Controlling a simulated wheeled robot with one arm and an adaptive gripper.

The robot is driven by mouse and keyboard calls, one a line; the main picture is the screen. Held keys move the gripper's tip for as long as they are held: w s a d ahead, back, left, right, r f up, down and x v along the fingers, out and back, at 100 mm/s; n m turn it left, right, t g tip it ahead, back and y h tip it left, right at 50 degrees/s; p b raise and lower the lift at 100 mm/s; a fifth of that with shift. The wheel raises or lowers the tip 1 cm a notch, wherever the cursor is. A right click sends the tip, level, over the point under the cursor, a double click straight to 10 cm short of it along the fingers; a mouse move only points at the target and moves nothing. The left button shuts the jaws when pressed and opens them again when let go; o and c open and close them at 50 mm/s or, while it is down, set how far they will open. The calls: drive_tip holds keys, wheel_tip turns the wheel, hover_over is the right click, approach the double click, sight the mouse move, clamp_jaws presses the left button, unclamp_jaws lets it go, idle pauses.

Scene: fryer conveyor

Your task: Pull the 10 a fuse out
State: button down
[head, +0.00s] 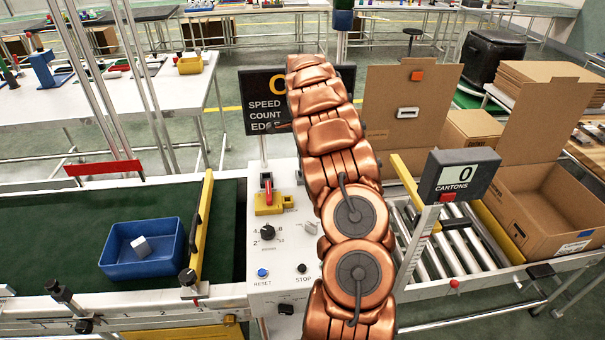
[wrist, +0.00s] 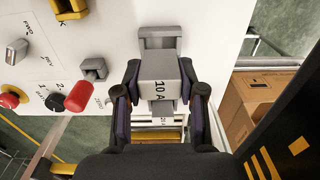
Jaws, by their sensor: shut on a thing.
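The 10 A fuse is a grey block (wrist: 158,68) marked "10 A" in the wrist view. My gripper (wrist: 160,78) is closed on it, with one dark finger on each side. A grey holder (wrist: 157,33) on the white panel shows just above and behind the fuse. I cannot tell whether the fuse is still seated or clear of the panel. A smaller grey part shows below the fuse, with partly hidden lettering under it. In the head view, my copper arm hides the gripper and the fuse.
The white control panel (head: 273,230) carries knobs and buttons. A red-handled lever (wrist: 80,96) stands out left of my gripper. A blue bin (head: 118,264) with a pale block sits on the green belt (head: 60,225). A roller track (head: 470,260) and open carton (head: 560,215) are right.

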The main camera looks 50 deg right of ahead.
drive_tip(key=shift+r, duration=0.15)
drive_tip(key=shift+r, duration=1.35)
